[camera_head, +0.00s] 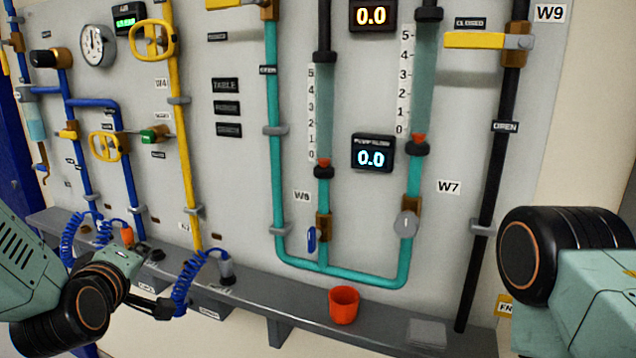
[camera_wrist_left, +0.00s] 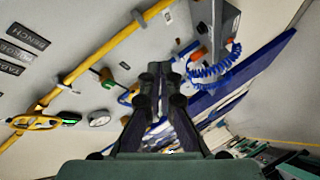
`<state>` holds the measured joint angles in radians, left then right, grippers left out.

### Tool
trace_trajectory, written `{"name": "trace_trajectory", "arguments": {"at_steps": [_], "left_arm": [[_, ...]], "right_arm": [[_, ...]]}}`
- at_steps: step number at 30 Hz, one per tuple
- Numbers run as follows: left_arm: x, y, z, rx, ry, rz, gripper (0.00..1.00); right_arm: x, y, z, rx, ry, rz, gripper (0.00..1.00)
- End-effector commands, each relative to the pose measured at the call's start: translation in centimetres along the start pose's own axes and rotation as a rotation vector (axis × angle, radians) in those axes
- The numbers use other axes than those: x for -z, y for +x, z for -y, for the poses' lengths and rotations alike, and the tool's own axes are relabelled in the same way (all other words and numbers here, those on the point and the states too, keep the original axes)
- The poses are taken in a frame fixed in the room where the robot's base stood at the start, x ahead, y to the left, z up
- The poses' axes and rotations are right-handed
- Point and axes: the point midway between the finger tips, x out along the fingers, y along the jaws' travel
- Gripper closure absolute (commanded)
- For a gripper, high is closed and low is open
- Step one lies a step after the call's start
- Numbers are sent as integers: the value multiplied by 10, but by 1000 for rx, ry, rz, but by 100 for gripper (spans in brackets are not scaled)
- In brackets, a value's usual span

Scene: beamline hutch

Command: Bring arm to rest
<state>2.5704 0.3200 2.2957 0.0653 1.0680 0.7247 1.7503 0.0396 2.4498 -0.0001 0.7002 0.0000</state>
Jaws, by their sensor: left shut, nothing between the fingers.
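My left arm comes in from the left in the head view. Its gripper (camera_head: 160,306) is shut and empty, in front of the grey ledge near the coiled blue hoses. In the left wrist view the two dark fingers (camera_wrist_left: 160,70) are together at the tips, with nothing between them. My right arm (camera_head: 580,265) shows at the right edge of the head view, but its gripper is out of view.
A panel (camera_head: 235,170) carries yellow, blue, teal and black pipes with valves and gauges. An orange cup (camera_head: 344,305) stands on the ledge (camera_head: 290,305). Coiled blue hoses (camera_head: 187,280) are close to my left gripper. A grey pad (camera_head: 427,333) lies right of the cup.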

Motion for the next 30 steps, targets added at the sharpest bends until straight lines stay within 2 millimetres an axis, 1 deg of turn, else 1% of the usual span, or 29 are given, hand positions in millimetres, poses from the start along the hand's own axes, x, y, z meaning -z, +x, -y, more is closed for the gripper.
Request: {"name": "trace_trajectory", "arguments": {"at_steps": [1,2,3,5,6,8,9,11,12,14,15,17,18,20,21,24,27,30], "left_arm": [[-26,-3,28,62,114,70,100],[-39,-6,43,93,183,112,100],[-56,-11,63,132,268,169,100],[-81,-20,92,183,388,258,100],[-97,-28,112,214,461,319,100],[-120,-43,142,256,566,414,100],[-134,-53,162,281,628,477,100],[-154,-72,191,317,715,576,100],[-166,-85,210,338,766,641,100],[-184,-107,238,369,834,741,100],[-194,-123,256,389,872,807,100],[-209,-148,283,419,917,904,100],[-218,-165,300,442,936,964,100],[-229,-192,323,479,950,1043,100],[-235,-208,338,502,956,1089,100],[-246,-241,365,546,966,1175,100],[-252,-261,380,572,969,1224,100],[-254,-271,387,586,966,1246,100]], "right_arm": [[0,3,0,0,0,1,60],[0,4,0,0,0,1,60],[0,5,0,0,1,1,60],[0,6,0,0,1,1,60],[0,8,0,0,1,1,60],[0,9,0,0,1,1,60],[0,10,0,0,0,1,60],[0,12,0,0,0,1,60],[0,14,0,0,0,1,60],[0,16,0,0,0,1,60],[0,17,0,0,0,1,60],[0,19,0,0,0,1,60],[0,20,0,0,0,1,60],[0,23,0,0,0,1,60],[0,24,0,0,0,1,60],[0,27,0,0,0,1,60],[0,28,0,0,0,1,60],[0,29,0,0,0,1,60]]}}
